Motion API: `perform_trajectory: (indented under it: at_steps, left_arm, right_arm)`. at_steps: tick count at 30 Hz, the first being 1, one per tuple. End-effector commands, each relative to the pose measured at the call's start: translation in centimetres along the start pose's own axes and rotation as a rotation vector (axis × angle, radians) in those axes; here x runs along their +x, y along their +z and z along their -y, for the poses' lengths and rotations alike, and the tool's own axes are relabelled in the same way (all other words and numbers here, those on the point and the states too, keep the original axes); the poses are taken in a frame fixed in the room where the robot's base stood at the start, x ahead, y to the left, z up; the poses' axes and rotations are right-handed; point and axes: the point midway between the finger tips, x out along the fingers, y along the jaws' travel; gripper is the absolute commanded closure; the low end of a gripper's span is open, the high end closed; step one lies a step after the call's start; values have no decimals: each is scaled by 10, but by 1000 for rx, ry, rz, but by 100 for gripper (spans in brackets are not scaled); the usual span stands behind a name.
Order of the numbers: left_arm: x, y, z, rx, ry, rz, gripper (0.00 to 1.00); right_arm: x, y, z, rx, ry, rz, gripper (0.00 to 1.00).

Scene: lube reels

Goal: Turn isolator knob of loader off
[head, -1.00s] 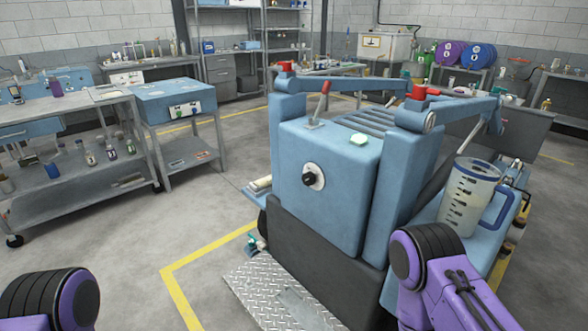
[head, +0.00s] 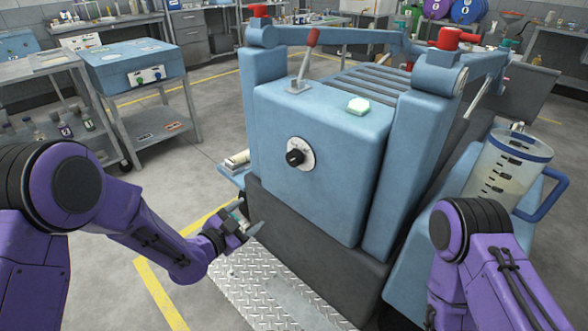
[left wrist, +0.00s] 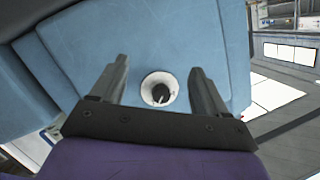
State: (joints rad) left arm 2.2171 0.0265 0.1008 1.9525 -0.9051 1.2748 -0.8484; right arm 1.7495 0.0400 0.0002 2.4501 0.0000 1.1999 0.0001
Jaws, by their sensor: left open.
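The loader (head: 325,160) is a blue and dark grey machine in the middle of the head view. Its isolator knob (head: 295,157) is black on a round white plate on the blue front face. The left wrist view shows the knob (left wrist: 159,94) with a pale mark, framed between the two fingers. My left gripper (head: 252,225) is open and empty, in front of the loader, below and left of the knob and apart from it. My right arm shows at the lower right, but its gripper is out of view.
A red-handled lever (head: 307,52) and a pale green button (head: 359,105) are on top of the loader. A clear measuring jug (head: 507,170) stands on its right side. A metal tread plate (head: 265,290) lies at its foot. A blue-topped cart (head: 135,65) stands left, with open floor between.

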Motion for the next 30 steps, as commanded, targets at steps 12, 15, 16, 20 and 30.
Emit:
perform_trajectory:
  at_steps: [12, 15, 16, 20, 30]
  left_arm:
    - [66, -118, 37, 525, 10, -317, 25]
    - [88, -126, 35, 522, 9, -317, 25]
    - [95, -127, 34, 523, 10, -316, 25]
    - [118, -132, 31, 519, 10, -314, 25]
    - [134, -136, 30, 517, 9, -312, 25]
  right_arm:
    - [7, 3, 1, 0, 0, -1, 57]
    - [4, 1, 0, 0, 0, -1, 57]
    - [4, 1, 0, 0, 0, -1, 57]
    - [1, 0, 0, 0, 0, -1, 57]
    - [0, 0, 0, 0, 0, -1, 57]
